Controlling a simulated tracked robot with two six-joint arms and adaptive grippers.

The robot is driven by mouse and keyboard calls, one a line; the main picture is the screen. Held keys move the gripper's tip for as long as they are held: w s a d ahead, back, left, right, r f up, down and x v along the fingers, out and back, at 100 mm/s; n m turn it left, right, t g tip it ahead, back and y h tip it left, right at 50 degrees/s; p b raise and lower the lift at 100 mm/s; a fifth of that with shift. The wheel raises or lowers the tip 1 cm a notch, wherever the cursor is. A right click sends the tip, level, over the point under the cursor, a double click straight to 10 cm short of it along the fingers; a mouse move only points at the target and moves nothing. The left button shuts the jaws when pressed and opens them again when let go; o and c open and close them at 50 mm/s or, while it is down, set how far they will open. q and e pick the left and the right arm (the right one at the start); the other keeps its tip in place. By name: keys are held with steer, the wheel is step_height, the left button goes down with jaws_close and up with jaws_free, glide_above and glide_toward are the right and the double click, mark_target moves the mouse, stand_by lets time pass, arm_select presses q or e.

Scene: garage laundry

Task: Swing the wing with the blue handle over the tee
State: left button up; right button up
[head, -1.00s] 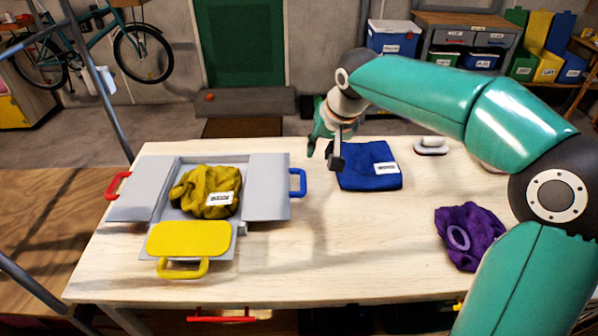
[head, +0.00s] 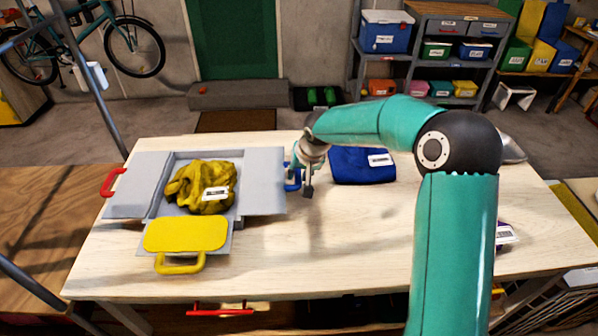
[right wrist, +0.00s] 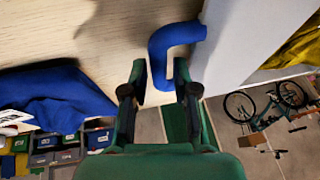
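The grey folding board (head: 228,241) lies on the table with its wings spread flat. The crumpled mustard tee (head: 190,187), with a white label, lies on its middle panel. The right wing (head: 262,180) carries the blue handle (head: 292,180), which also shows in the right wrist view (right wrist: 160,48). My right gripper (head: 302,186) is at this handle, partly covering it in the head view. In the right wrist view its fingers (right wrist: 160,88) are apart, with part of the handle in line between them; contact cannot be told. My left gripper is out of view.
A folded blue cloth (head: 350,170) lies just right of my right gripper. The red-handled wing (head: 140,185) lies flat at left, the yellow flap (head: 186,233) at the front. A purple cloth is mostly hidden behind my right arm. The table's front middle is clear.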

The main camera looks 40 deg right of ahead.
steer(key=shift+f, duration=0.15)
steer(key=shift+c, duration=0.4)
jaws_close()
steer(key=shift+d, duration=0.1)
